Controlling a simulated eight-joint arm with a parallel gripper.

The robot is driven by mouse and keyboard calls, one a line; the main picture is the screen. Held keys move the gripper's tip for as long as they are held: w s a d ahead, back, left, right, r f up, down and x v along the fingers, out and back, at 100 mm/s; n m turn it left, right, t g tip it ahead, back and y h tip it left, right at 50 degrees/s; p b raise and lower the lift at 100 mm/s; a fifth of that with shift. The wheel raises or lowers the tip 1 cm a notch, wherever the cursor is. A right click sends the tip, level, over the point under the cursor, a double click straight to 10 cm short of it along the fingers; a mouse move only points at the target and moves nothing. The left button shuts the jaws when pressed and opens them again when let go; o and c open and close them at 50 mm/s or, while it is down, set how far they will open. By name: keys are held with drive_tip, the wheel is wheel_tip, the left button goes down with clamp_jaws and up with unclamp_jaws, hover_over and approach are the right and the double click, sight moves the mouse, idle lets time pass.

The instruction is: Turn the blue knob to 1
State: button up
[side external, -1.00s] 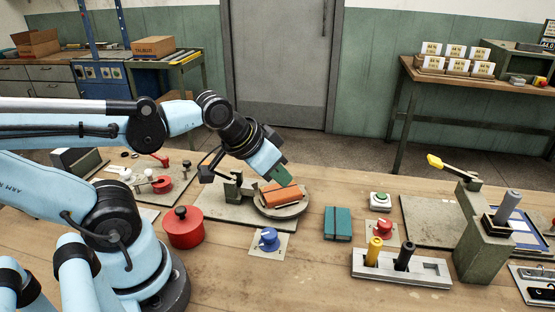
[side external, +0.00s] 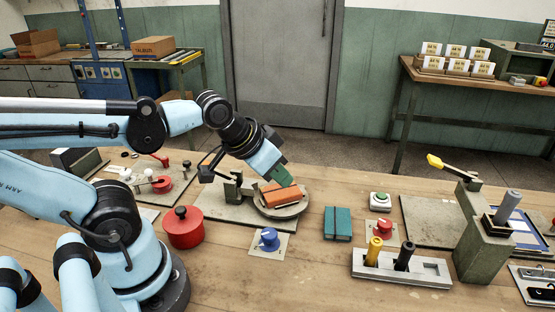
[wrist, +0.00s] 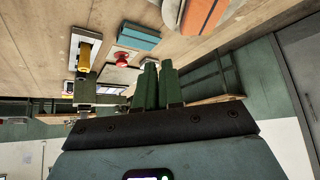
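The blue knob (side external: 269,237) sits on a small pale square plate (side external: 262,252) near the front middle of the table, in the side external view. The plate's markings are too small to read, so I cannot tell the knob's setting. My gripper (side external: 283,177) is above and behind the knob, well apart from it, over the orange block on the round turntable. In the wrist view its two green fingers (wrist: 159,86) lie side by side with almost no gap and nothing between them. I cannot make out the blue knob in the wrist view.
The orange block (side external: 283,195) lies on the round turntable (side external: 298,209). A red pot (side external: 184,232) stands left of the knob. A teal notebook (side external: 338,224), red knob (side external: 382,228) and grey holder (side external: 420,272) with yellow and black pegs are to the right. Bare table lies in front.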

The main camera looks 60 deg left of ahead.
sight(270, 234)
drive_tip(key=o, duration=0.5)
drive_tip(key=shift+d+m+g, duration=0.1)
drive_tip(key=shift+m+g, duration=0.2)
drive_tip(key=shift+m, duration=0.5)
drive_tip(key=shift+c, duration=0.2)
drive_tip(key=o, duration=0.5)
drive_tip(key=m, duration=0.2)
drive_tip(key=m+g, duration=0.1)
drive_tip(key=m, duration=0.1)
drive_tip(key=shift+s+d+f+g, duration=0.1)
drive_tip(key=shift+s+d+g, duration=0.1)
drive_tip(key=shift+s+g, duration=0.15)
drive_tip(key=shift+c, duration=0.2)
drive_tip(key=shift+s+d+f+m+g, duration=0.15)
drive_tip(key=shift+s+f+m+g, duration=0.45)
drive_tip(key=shift+f+m, duration=1.35)
drive_tip(key=shift+s+d+f+m+g, duration=0.2)
drive_tip(key=shift+f+m+g, duration=0.75)
drive_tip(key=shift+f+m, duration=0.95)
drive_tip(key=shift+s+d+f+m+g, duration=0.1)
drive_tip(key=shift+s+f+m+g, duration=0.5)
drive_tip(key=shift+f+m, duration=1.3)
drive_tip(key=shift+w, duration=0.2)
drive_tip(key=shift+r, duration=0.1)
drive_tip(key=c, duration=1)
